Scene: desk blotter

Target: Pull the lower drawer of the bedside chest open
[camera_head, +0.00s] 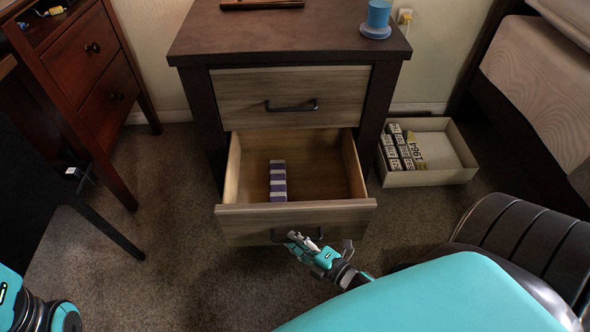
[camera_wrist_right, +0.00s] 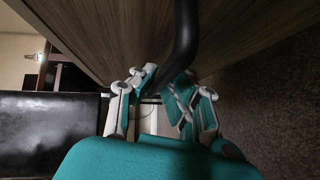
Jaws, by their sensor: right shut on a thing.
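The bedside chest (camera_head: 191,108) has a dark frame and light wood drawer fronts. Its lower drawer (camera_head: 236,222) stands pulled out, and its inside shows, with a purple-and-white striped stack (camera_head: 278,180) in it. The upper drawer (camera_head: 240,92) is closed. My right gripper (camera_head: 297,240) is at the lower drawer's dark handle, shut on it. In the right wrist view the handle (camera_wrist_right: 186,35) runs down between the fingers (camera_wrist_right: 155,95), in front of the wood drawer front (camera_wrist_right: 110,30). The fingers partly hide the handle. My left gripper is out of view; only part of my left arm shows at the lower left.
A cream box (camera_head: 447,150) with dark labelled packs stands on the floor right of the chest. A reddish wooden cabinet (camera_head: 95,80) stands at the left, a bed (camera_head: 535,90) at the right. Carpet (camera_head: 165,215) left of the drawer is clear.

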